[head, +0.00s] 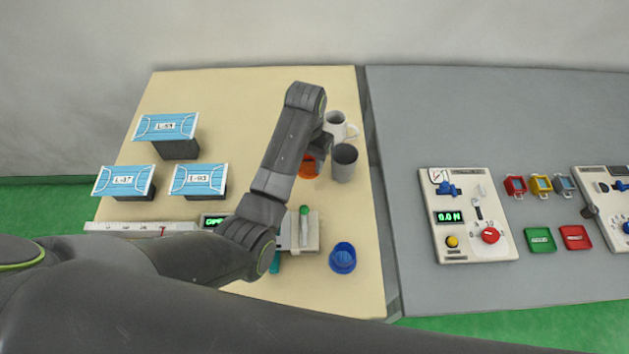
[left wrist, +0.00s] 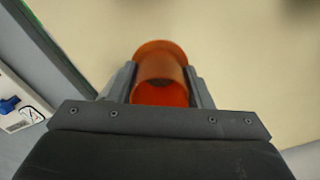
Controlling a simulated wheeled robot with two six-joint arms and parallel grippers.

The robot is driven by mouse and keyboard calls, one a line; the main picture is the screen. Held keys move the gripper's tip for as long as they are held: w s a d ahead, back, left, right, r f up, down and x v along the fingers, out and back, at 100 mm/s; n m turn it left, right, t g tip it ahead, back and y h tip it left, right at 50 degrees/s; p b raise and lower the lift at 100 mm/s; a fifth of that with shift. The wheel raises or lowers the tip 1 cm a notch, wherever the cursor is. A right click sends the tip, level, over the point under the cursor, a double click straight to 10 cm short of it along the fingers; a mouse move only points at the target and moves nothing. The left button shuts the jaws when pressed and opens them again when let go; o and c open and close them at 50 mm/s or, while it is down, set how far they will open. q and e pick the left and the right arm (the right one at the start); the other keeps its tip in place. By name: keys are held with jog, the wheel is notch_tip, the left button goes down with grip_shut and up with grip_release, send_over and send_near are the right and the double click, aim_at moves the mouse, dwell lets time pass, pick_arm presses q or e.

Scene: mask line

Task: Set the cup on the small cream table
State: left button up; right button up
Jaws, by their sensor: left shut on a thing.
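An orange cup (left wrist: 160,62) is between the two fingers of my left gripper (left wrist: 160,78) in the left wrist view. The gripper is shut on it. In the head view a part of the orange cup (head: 308,168) shows below my left gripper (head: 316,150); my arm hides the rest. The cup is over the right part of the cream table (head: 352,285); I cannot tell whether it touches the top. My right gripper is not in view.
A blue cup (head: 342,257) is nearer the front. Blue-topped stands (head: 168,128) are at left. A grey table (head: 390,190) with control panels adjoins at right.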

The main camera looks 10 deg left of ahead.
pick_arm(q)
notch_tip(320, 180, down, 3)
jog(key=shift+r+p, duration=0.1)
jog(key=shift+p, duration=0.25)
jog(key=f, duration=0.2)
jog(key=a+f, duration=0.1)
jog(key=shift+s+f, duration=0.25)
jog(key=shift+s, duration=0.05)
jog(key=f, duration=0.3)
jog(key=shift+w+d+p, duration=0.2)
jog(key=shift+d+p, duration=0.1)
jog(key=shift+a+f, duration=0.15)
jog(key=shift+f, duration=0.1)
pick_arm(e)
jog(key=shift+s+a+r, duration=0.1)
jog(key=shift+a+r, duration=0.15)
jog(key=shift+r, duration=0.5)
pick_arm(q)
jog(key=shift+f, duration=0.1)
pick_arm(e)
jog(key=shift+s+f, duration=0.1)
